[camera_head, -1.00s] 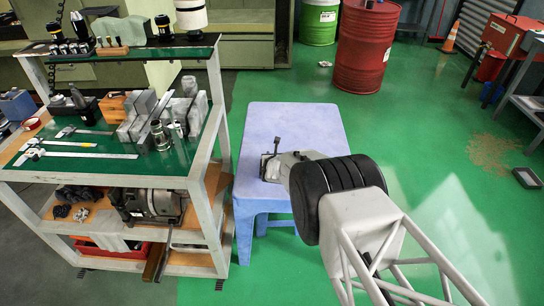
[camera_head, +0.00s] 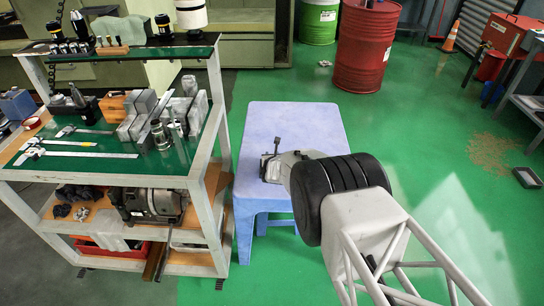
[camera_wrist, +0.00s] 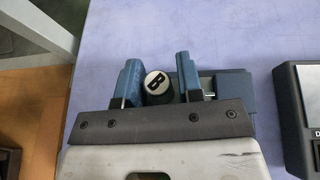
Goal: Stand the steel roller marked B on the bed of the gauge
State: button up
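The roller marked B (camera_wrist: 157,83) shows a white round end with a black B and a dark rim in the wrist view. It is between the two blue fingers of my gripper (camera_wrist: 160,72), close against the left one. A thin gap seems to show at the right one, so I cannot tell whether they grip it. A dark blue block (camera_wrist: 233,88) lies behind and right of the fingers; I cannot tell whether the roller touches it. In the head view my gripper (camera_head: 270,168) is over the blue-violet table (camera_head: 300,120), the roller hidden. A small dark upright part (camera_head: 277,145) shows beside it.
A dark device with a pale panel (camera_wrist: 305,115) stands right of my gripper in the wrist view. A tool cart (camera_head: 205,160) with calipers and blocks stands left of the table. The table's far part is clear. A red drum (camera_head: 362,45) stands behind.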

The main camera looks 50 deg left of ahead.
jog(key=shift+v, duration=2.25)
jog(key=v, duration=0.6)
jog(key=shift+s+d+r, duration=0.1)
jog(key=shift+d+r, duration=0.05)
jog(key=shift+r, duration=0.1)
